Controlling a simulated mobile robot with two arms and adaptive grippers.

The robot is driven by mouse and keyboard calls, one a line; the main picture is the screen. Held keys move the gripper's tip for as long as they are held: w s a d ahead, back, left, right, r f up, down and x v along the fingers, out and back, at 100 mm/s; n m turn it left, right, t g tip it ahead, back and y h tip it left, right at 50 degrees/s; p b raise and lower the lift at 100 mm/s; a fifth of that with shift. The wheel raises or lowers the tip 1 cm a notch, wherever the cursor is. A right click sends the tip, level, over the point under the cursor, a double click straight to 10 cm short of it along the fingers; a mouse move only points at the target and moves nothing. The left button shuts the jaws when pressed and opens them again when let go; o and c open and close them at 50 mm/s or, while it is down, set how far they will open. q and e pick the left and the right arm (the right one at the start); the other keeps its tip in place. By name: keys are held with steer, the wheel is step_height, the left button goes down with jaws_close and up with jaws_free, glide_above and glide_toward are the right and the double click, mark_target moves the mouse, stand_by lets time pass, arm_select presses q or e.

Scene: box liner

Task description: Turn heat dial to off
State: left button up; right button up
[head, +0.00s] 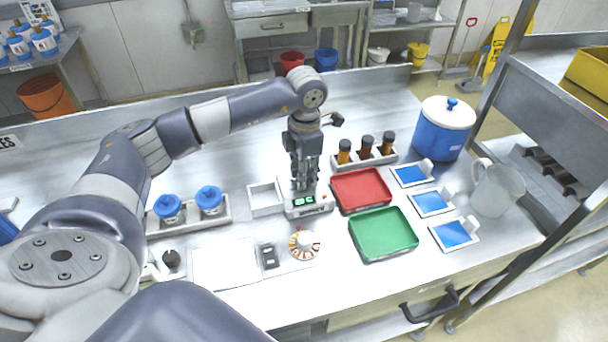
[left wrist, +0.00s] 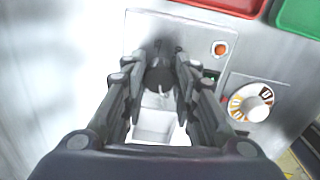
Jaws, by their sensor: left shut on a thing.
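My left gripper (head: 303,180) points straight down over a small white device (head: 309,211) with a lit green display (head: 303,201) and an orange-red light. In the left wrist view, the fingers (left wrist: 160,88) are closed around a dark, rounded knob-like thing (left wrist: 160,74) on the device's top. The fingers and shadow hide most of it, so its markings and setting cannot be read. A separate round white dial (head: 304,244) with orange and dark marks lies in front of the device, apart from the gripper. It also shows in the left wrist view (left wrist: 251,103). My right gripper is not in view.
A white open box (head: 265,199) stands left of the device. A red tray (head: 361,189) and a green tray (head: 384,234) lie to its right. A rack of brown bottles (head: 364,156) stands behind the red tray. Blue-lidded jars (head: 209,199) stand at left.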

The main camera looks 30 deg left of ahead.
arm_select(q)
steer(key=shift+n, duration=0.3)
stand_by(0.4)
steer(key=o, duration=1)
steer(key=shift+o, duration=0.2)
step_height(320, 180, up, 12)
steer(key=shift+d, duration=0.2)
steer(key=shift+s+r, duration=0.1)
